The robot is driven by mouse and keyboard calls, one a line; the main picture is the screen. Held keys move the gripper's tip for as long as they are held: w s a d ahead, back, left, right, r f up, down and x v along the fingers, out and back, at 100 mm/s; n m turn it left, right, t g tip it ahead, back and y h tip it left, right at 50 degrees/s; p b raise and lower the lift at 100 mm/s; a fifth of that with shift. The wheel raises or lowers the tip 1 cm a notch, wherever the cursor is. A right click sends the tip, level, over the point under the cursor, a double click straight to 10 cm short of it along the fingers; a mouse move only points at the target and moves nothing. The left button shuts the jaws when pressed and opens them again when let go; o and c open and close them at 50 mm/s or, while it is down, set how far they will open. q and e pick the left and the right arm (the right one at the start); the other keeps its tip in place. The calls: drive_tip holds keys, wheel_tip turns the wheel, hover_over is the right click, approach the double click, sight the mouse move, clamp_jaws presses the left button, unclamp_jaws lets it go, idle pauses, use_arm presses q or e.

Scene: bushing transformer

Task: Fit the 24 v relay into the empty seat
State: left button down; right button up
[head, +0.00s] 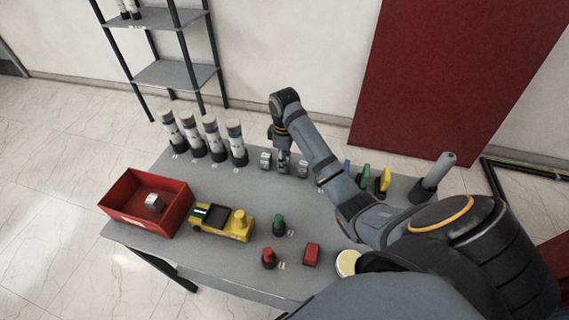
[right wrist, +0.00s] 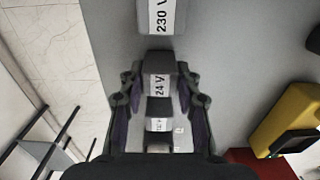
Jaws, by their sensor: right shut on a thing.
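My right gripper (head: 283,150) reaches down among a row of small grey relays at the back of the table. In the right wrist view its fingers (right wrist: 158,98) are closed on both sides of the relay labelled 24 V (right wrist: 159,84). I cannot tell whether that relay is lifted off the table. A relay labelled 230 V (right wrist: 160,17) stands apart beyond the fingertips; it also shows in the head view (head: 302,168). Another grey relay (head: 265,160) stands left of the gripper. I cannot make out an empty seat. My left gripper is not in view.
A red bin (head: 117,190) holding a grey block stands at the table's left. A yellow and black unit (head: 236,226) is beside it. Several white cylinders (head: 212,138) stand behind. Green and red buttons (head: 279,223) are at the front. My right arm hides part of the table's right side.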

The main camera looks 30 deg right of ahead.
drive_tip(key=shift+r+p, duration=0.35)
wheel_tip(320, 180, up, 3)
drive_tip(key=p, duration=0.2)
drive_tip(key=shift+r+p, duration=0.1)
drive_tip(key=shift+p, duration=0.2)
drive_tip(key=s+a+r+p, duration=0.6)
drive_tip(key=a+r+p, duration=0.3)
drive_tip(key=a+p, duration=0.3)
drive_tip(key=shift+a+p, duration=0.35)
drive_tip(key=shift+p, duration=0.3)
